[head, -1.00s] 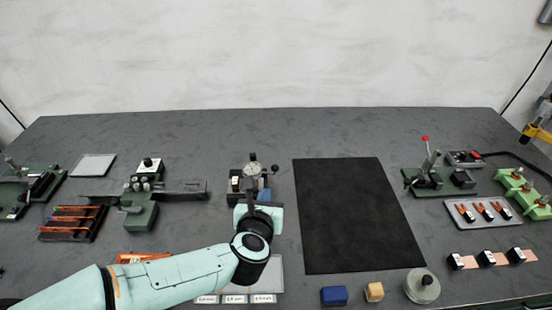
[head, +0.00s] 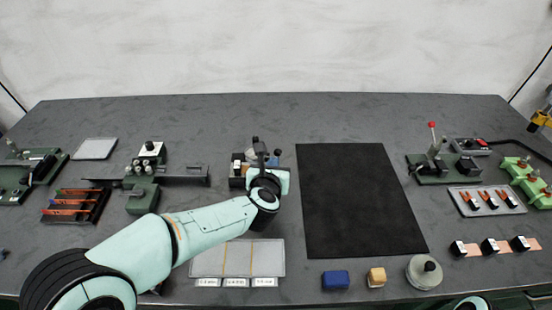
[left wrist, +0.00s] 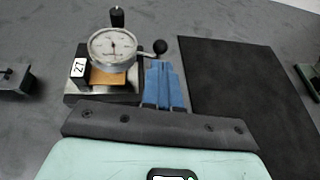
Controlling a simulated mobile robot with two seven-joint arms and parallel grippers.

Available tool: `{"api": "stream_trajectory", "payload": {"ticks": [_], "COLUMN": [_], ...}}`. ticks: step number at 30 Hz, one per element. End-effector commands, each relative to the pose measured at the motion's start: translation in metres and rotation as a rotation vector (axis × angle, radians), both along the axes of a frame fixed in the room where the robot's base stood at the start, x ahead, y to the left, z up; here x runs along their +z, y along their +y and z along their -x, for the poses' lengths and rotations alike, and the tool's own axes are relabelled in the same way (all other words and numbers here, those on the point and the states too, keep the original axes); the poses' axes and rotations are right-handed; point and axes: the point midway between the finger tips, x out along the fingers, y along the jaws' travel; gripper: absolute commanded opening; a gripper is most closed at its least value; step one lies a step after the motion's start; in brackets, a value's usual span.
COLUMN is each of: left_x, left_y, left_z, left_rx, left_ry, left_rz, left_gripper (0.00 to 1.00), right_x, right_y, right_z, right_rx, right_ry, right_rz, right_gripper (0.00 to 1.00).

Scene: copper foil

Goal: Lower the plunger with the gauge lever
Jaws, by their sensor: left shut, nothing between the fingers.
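The dial gauge (left wrist: 115,46) stands upright on its dark base in the left wrist view, with a black knob on top. A copper-coloured foil piece (left wrist: 108,77) lies beneath the dial, beside a black block labelled 27 (left wrist: 79,68). The gauge lever (left wrist: 159,47) ends in a black ball to the right of the dial. My left gripper (left wrist: 160,68) is shut and empty, its blue fingers just below the ball in the picture; I cannot tell if they touch it. In the head view my left gripper (head: 273,158) partly covers the gauge stand (head: 238,170). My right gripper is out of view.
A black mat (head: 360,200) lies right of the gauge. A divided tray (head: 208,260) with labels lies in front, below my left arm. A green fixture (head: 143,200) stands left. A blue block (head: 335,280), wooden block (head: 376,277) and round weight (head: 424,272) line the front edge.

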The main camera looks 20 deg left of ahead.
Motion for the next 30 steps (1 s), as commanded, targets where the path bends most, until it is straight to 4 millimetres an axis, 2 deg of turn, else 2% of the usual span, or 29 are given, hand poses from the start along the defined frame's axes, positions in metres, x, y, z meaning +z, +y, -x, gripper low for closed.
{"api": "stream_trajectory", "payload": {"ticks": [3,10,30], "left_x": [-0.01,-0.019,-0.02], "left_y": [0.002,0.006,0.004], "left_z": [-0.021,-0.045,-0.052], "left_rx": [-0.001,-0.001,0.03], "left_ry": [0.001,0.0,0.0], "left_rz": [-0.004,-0.002,-0.001], "left_gripper": [0.0,0.0,0.0], "right_x": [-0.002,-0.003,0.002], "right_y": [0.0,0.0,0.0], "right_z": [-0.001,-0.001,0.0], "right_rx": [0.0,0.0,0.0], "right_ry": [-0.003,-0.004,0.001], "right_rz": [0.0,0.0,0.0], "right_gripper": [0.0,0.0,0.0]}}
